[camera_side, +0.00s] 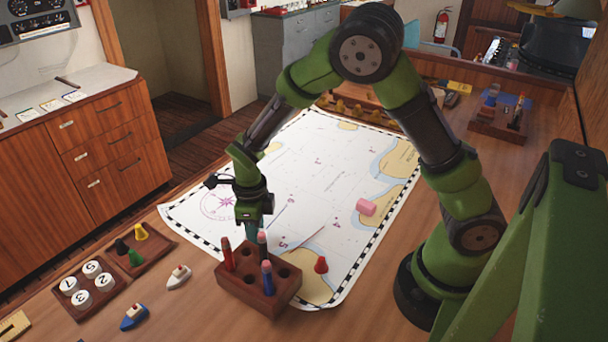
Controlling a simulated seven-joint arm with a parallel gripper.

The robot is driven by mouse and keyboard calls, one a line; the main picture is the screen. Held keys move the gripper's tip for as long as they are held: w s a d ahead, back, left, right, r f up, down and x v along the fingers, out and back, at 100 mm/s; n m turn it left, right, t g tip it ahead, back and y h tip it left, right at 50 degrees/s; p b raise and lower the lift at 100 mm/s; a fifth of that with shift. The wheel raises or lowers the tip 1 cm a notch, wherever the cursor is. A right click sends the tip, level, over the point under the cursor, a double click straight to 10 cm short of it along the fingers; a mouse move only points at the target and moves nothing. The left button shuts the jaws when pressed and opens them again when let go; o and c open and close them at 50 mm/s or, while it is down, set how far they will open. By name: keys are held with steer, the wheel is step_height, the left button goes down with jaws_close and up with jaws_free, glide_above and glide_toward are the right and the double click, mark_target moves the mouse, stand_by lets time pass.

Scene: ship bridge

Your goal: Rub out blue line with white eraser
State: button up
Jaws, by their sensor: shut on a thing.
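My gripper (252,226) points down over the near left part of the chart (330,180), just behind the wooden pen holder. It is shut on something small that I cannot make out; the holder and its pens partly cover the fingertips. I cannot pick out a white eraser; it may be what the fingers hide.
The pen holder (278,300) stands close in front of my gripper, with upright red (227,254) and blue (267,278) pens. A red pawn (321,265) stands on the chart. Toy boats (179,277) and wooden trays (142,262) lie left. The chart's middle is mostly clear.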

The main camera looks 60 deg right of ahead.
mark_target(283, 211)
steer(key=shift+d, duration=1.05)
steer(key=shift+d, duration=0.1)
steer(key=shift+w+d, duration=0.1)
steer(key=shift+d, duration=0.9)
steer(key=shift+d, duration=0.1)
steer(key=shift+w+d, duration=0.1)
steer(key=shift+d, duration=0.95)
steer(key=shift+w+d, duration=0.1)
steer(key=shift+d, duration=0.95)
steer(key=shift+d, duration=0.1)
steer(key=shift+d, duration=1)
